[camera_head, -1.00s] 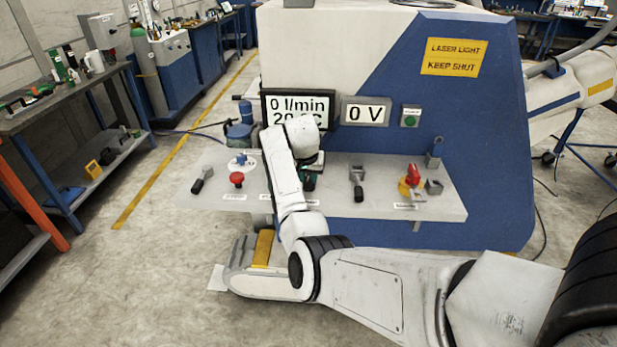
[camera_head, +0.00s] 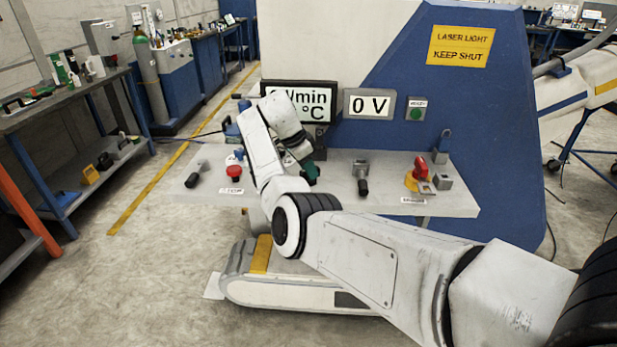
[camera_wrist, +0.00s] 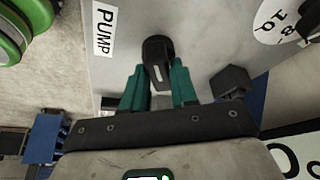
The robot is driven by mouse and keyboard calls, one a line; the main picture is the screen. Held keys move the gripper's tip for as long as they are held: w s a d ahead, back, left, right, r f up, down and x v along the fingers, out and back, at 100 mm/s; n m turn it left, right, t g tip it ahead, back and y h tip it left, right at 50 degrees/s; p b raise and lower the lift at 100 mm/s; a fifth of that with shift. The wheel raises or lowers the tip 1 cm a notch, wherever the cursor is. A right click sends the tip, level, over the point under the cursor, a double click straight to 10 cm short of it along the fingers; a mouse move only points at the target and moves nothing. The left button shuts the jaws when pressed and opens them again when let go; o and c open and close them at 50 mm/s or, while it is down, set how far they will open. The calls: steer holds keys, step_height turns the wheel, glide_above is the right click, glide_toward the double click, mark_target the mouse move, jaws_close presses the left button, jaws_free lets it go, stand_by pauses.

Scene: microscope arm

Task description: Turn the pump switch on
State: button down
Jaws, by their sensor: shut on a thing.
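The pump switch (camera_wrist: 158,50) is a black knob beside the white PUMP label (camera_wrist: 104,30) on the grey panel in the wrist view. My gripper (camera_wrist: 160,82) has its green fingers on either side of the knob, shut on it. The flow display (camera_head: 312,105) is partly covered by my arm; "l/min" and "°C" can be read.
A black-handled lever (camera_head: 197,174) and a red button (camera_head: 234,172) stand left of my gripper. Another lever (camera_head: 362,180) and a red switch (camera_head: 420,170) on a yellow plate stand to its right. A voltage display (camera_head: 369,103) reads 0 V.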

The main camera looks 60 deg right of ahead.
steer(key=m+b, duration=0.1)
steer(key=m+y+b, duration=0.1)
steer(key=m+b, duration=0.1)
steer(key=shift+w+d+f+g+b, duration=0.1)
steer(key=shift+f+g+b, duration=0.1)
steer(key=shift+g+b, duration=0.15)
steer(key=shift+r+m+g+y+b, duration=0.1)
steer(key=shift+m+g+y+b, duration=0.3)
steer(key=shift+m+b, duration=1.1)
steer(key=c, duration=1)
jaws_free()
steer(key=shift+o, duration=0.2)
steer(key=shift+r, duration=0.15)
